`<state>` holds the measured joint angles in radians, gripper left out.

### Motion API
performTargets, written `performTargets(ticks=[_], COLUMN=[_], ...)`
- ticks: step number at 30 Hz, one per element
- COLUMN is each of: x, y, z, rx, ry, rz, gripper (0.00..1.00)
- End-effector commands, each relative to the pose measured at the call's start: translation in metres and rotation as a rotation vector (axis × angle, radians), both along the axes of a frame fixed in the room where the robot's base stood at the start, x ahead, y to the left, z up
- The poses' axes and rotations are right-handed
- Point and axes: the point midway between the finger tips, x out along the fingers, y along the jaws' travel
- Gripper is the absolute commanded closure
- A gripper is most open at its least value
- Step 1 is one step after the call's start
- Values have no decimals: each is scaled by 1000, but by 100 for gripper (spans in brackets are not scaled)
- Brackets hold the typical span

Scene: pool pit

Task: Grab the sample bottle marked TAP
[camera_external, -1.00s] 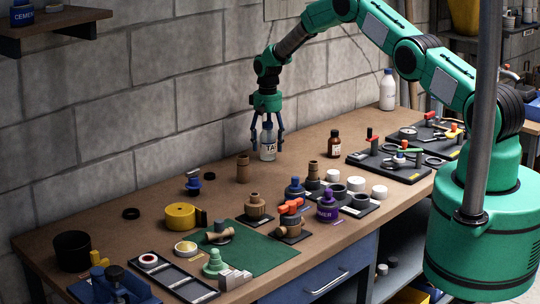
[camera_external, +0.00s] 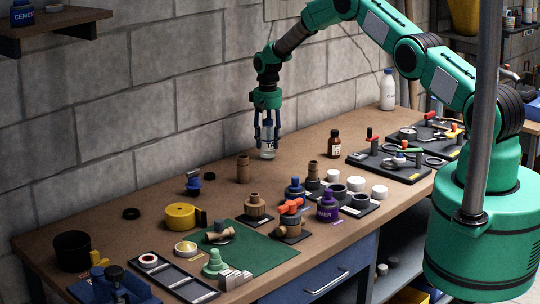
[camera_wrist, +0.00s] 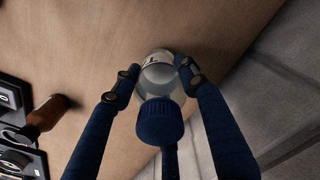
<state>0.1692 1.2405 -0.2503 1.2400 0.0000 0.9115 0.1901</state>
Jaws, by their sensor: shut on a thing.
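The sample bottle (camera_external: 267,149) is clear with a white label, partly hidden by blue fingers; only part of the lettering shows now. It stands upright at the back of the workbench, near the block wall. My gripper (camera_external: 268,136) comes down from above, with its blue fingers shut around the bottle's upper part. In the wrist view the bottle (camera_wrist: 160,75) sits between the fingertips of my gripper (camera_wrist: 158,78), and its blue ribbed cap (camera_wrist: 160,121) faces the camera. The bottle's base appears to rest on the bench.
A white bottle (camera_external: 387,90) stands at the far back. Valve boards (camera_external: 388,165) lie on the right. A green mat (camera_external: 250,249) with fittings lies in front. The wall (camera_external: 150,100) is close behind.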

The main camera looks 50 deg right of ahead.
Motion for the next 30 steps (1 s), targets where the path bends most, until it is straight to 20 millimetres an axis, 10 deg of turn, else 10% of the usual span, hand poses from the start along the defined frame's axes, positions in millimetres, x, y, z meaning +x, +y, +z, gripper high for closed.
performTargets(ticks=[7,30], x=[1,-103], y=[0,17], z=[26,35], rx=[0,0], ry=[-3,0], rz=[0,0], gripper=[87,87])
